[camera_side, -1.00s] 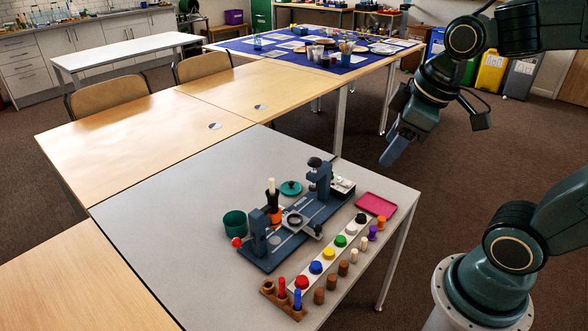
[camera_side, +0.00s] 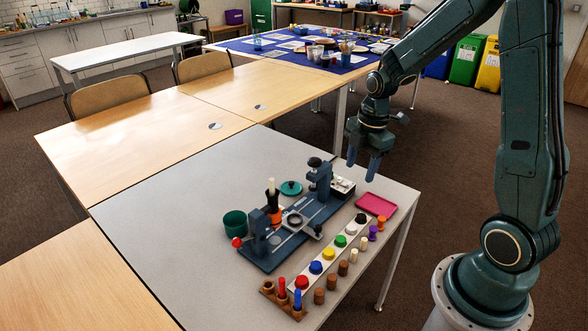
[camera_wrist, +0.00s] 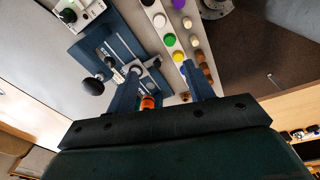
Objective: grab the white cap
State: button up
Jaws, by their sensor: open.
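The white cap (camera_side: 351,229) sits in a row of coloured caps on a pale strip (camera_side: 291,290), between the green cap (camera_side: 340,241) and the black cap (camera_side: 361,218). In the wrist view the white cap (camera_wrist: 159,20) shows near the top, beyond the green cap. My gripper (camera_side: 363,170) points down, open and empty, in the air over the grey table's right side, above and apart from the row. In the wrist view its two fingers (camera_wrist: 161,71) stand apart with nothing held between them.
A blue fixture (camera_side: 270,255) stands left of the caps. A pink tray (camera_side: 377,204) lies at the table's right edge. Several pegs (camera_side: 343,268) stand along the row's right side. A green cup (camera_side: 235,224) stands at left. The grey table's left part is clear.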

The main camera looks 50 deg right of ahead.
jog(key=d+f+n, duration=0.3)
jog(key=d+f, duration=0.1)
jog(key=f, duration=0.3)
send_over(352, 227)
jog(key=d, duration=0.1)
jog(key=shift+g+y, duration=0.4)
jog(key=shift+d+f, duration=0.15)
jog(key=shift+f, duration=4.3)
jog(key=shift+a+f, duration=0.25)
jog(key=shift+f, duration=1.05)
jog(key=shift+a+f, duration=0.25)
jog(key=shift+f, duration=1.05)
jog(key=c, duration=1.1)
